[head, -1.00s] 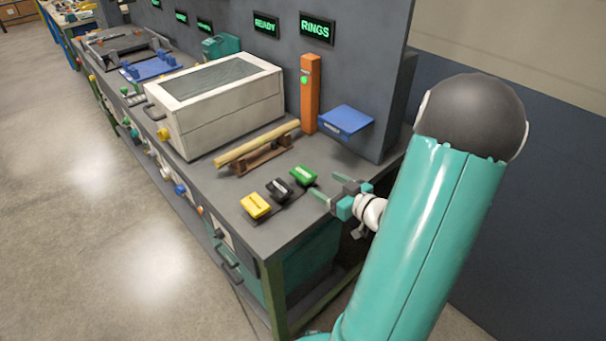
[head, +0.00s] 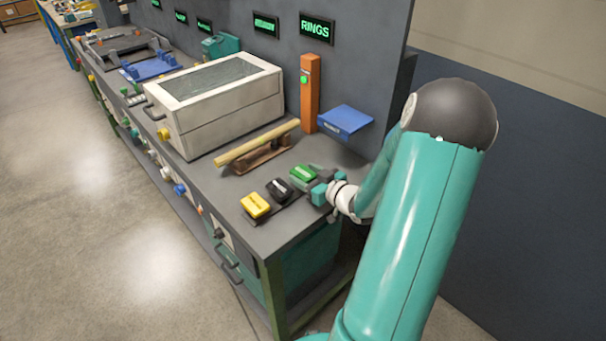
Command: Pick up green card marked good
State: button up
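The green card (head: 303,172) is the rearmost of three cards in a row on the grey bench, with a pale label on its top too small to read. A black card (head: 279,189) and a yellow card (head: 255,205) sit in front of it. My gripper (head: 312,178) is low over the bench at the green card's right side, with its fingers close to or around the card's right end. I cannot tell whether the fingers touch it. The gap between the fingers is too small and partly hidden to judge.
A wooden rod (head: 257,146) rests on a brown stand behind the cards. A blue tray (head: 345,120) juts from the back panel beside an orange post (head: 310,92) with a green light. A white box (head: 214,105) stands to the left. Bare bench lies left of the cards.

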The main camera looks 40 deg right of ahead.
jog(key=c, duration=0.7)
jog(key=shift+r, duration=0.1)
